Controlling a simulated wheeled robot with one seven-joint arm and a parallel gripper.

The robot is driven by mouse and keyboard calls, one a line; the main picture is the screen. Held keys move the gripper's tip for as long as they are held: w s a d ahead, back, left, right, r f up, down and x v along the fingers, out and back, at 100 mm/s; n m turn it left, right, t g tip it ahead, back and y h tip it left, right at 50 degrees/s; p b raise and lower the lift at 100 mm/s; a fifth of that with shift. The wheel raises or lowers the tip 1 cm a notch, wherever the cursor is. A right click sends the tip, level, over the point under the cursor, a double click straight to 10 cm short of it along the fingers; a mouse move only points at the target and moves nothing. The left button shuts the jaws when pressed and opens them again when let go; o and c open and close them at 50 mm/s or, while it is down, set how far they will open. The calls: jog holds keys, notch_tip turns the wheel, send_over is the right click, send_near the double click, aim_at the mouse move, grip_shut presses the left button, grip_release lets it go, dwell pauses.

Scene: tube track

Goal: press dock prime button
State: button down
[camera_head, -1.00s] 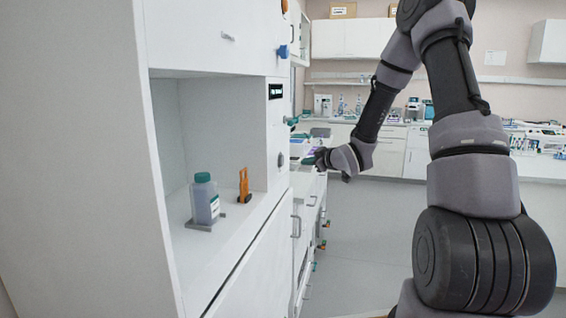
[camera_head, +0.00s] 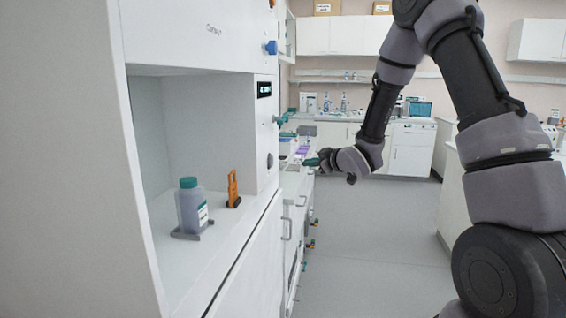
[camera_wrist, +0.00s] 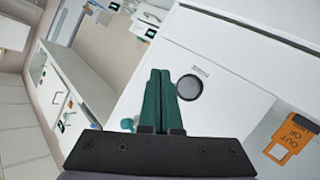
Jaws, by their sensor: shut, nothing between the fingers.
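A round dark button (camera_head: 270,160) sits on the narrow front panel of the white cabinet, below a teal knob (camera_head: 281,119) and a small black display (camera_head: 264,89). In the wrist view a round grey button with a dark rim (camera_wrist: 189,88) lies just right of my fingertips, with a small label beside it too blurred to read. My gripper (camera_head: 308,162) is out to the right of the panel in the head view. In the wrist view its green fingers (camera_wrist: 160,72) are together and empty. I cannot tell whether they touch the panel.
A grey bottle with a teal cap (camera_head: 191,208) stands in the cabinet niche beside an orange clip-like item (camera_head: 233,189). Open floor (camera_head: 375,225) lies right of the cabinets.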

dwell(0.3)
jog(key=w+a, duration=0.1)
jog(key=a, duration=0.7)
jog(key=shift+w+a, duration=0.3)
jog(key=shift+w, duration=0.05)
jog(key=shift+a, duration=0.1)
dwell(1.7)
jog(key=shift+a, duration=0.3)
jog(key=shift+w+a, duration=0.15)
jog(key=shift+a, duration=0.35)
dwell(0.6)
dwell(0.4)
jog(key=shift+d, duration=0.9)
jog(key=shift+s+d, duration=0.2)
jog(key=shift+d, duration=0.6)
jog(key=shift+s+d, duration=0.25)
jog(key=shift+d, duration=0.6)
jog(key=shift+s+d, duration=0.2)
jog(key=shift+d, duration=0.6)
